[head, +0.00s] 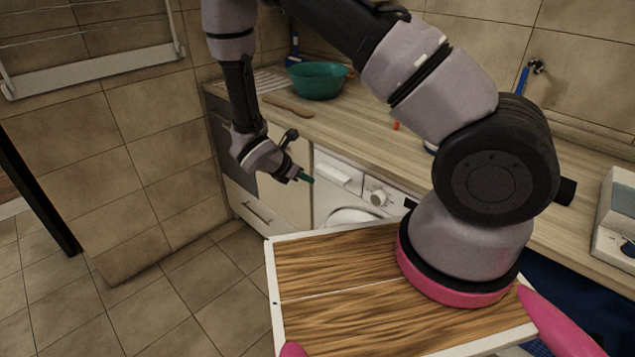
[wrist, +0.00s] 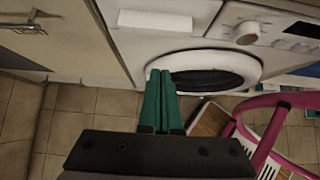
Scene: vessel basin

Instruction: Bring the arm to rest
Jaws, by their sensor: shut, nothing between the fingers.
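My gripper (head: 305,178) has green fingers and is in front of the counter's cabinets, at the left edge of the washing machine in the head view. In the wrist view the green fingers of my gripper (wrist: 158,84) are pressed together with nothing between them. They point toward the washing machine's round door (wrist: 215,75) and overlap it in the picture. My arm is raised and bent, reaching out over the left part of the counter and then down in front of it.
The wooden counter (head: 340,125) holds a green basin (head: 318,80) and a brown wooden item (head: 288,106). A white washing machine (head: 340,175) stands under it. A drying rack (head: 95,75) hangs on the left wall. The tiled floor (head: 170,300) at left is clear.

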